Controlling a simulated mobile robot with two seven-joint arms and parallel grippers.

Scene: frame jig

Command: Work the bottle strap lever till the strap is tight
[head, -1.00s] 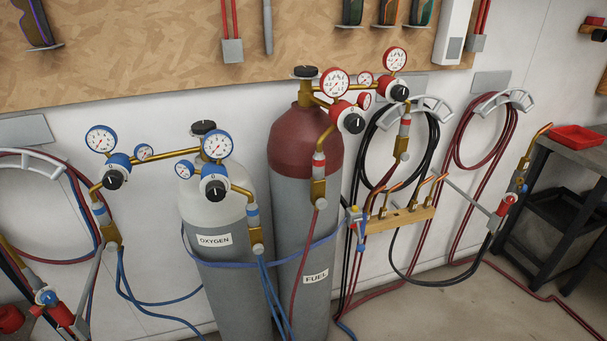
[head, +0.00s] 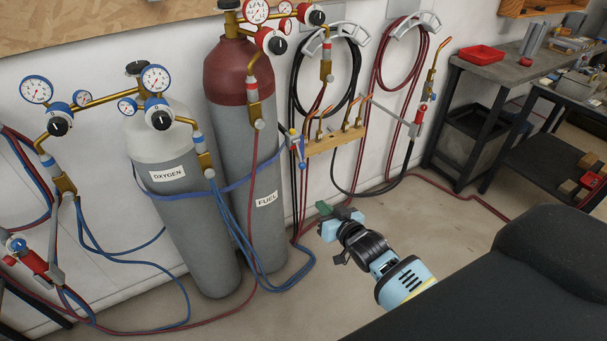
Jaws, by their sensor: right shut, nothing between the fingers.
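The blue strap (head: 203,190) runs around the oxygen bottle (head: 185,225) and the fuel bottle (head: 246,150). Its right end runs up to a small blue and yellow fitting (head: 294,142) on the wall, beside the torch rack; this looks like the strap lever, but its detail is too small to tell its position. My right gripper (head: 332,212) is shut and empty. In the picture it is below and to the right of the fitting, apart from it, over the floor. My left gripper is not in view.
Blue and red hoses (head: 265,275) hang from the regulators and lie on the floor by the bottles. A wooden rack (head: 335,138) with brass torch tips is right of the fitting. A dark workbench (head: 480,75) with a red tray (head: 481,58) stands at right.

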